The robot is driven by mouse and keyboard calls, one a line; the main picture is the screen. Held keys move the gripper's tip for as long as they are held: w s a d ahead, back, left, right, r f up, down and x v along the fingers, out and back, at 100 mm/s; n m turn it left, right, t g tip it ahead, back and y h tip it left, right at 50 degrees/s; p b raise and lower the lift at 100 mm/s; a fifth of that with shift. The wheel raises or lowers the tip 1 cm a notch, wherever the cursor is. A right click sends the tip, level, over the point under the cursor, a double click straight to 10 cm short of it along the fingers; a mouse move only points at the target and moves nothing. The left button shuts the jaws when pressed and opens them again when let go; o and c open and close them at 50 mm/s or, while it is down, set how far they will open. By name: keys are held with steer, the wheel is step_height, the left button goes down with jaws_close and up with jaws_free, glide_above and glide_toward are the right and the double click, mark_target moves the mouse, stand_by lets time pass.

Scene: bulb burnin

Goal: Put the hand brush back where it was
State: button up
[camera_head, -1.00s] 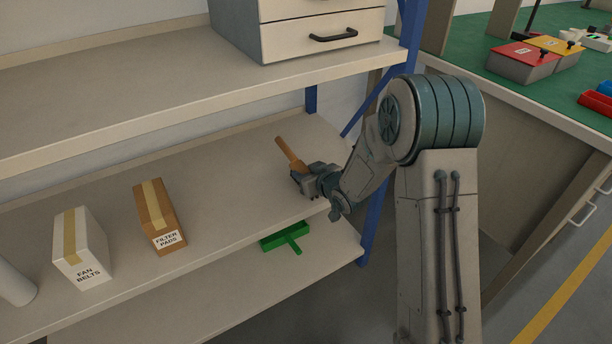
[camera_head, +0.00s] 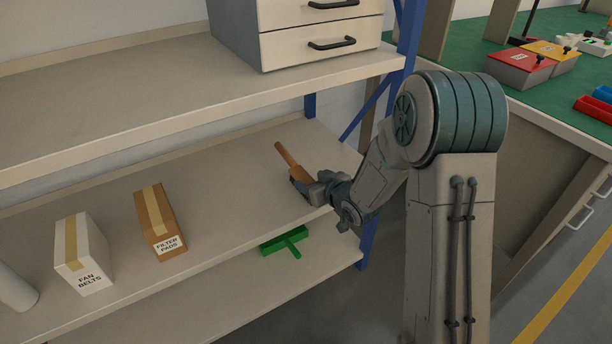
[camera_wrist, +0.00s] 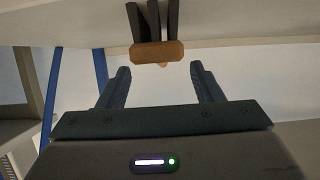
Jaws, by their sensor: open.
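The hand brush (camera_head: 287,158), with an orange-brown handle, is on the middle shelf (camera_head: 235,185) near its right end. Its handle points to the upper left in the head view, and its lower end is partly hidden by my gripper (camera_head: 309,183). In the wrist view the brush's brown block (camera_wrist: 157,53) and dark bristles show just beyond the fingertips. My gripper (camera_wrist: 159,75) is open there, its two fingers apart with nothing between them. A gap shows between fingertips and block.
A green dustpan (camera_head: 285,241) lies on the lower shelf. A filter pads box (camera_head: 160,220) and a fan belts box (camera_head: 82,255) stand left on the middle shelf. The upper shelf (camera_head: 130,95) overhangs, and a blue post (camera_head: 368,220) stands at the right.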

steer(key=s+d+r+m+g+h+p, duration=0.1)
steer(key=s+d+r+m+g+h, duration=0.2)
steer(key=s+d, duration=0.35)
steer(key=s+d+r+h, duration=0.35)
steer(key=s+d, duration=0.25)
steer(key=d, duration=0.2)
steer(key=s+r+m+g, duration=0.1)
steer(key=s+r+g, duration=0.1)
steer(key=s, duration=0.7)
steer(key=s+d+r+m+g+h, duration=0.1)
steer(key=s+r+m+g, duration=0.1)
steer(key=s+g, duration=0.3)
steer(key=s, duration=0.4)
steer(key=shift+s+r+m, duration=0.15)
steer(key=shift+s+m, duration=0.1)
steer(key=shift+m, duration=0.05)
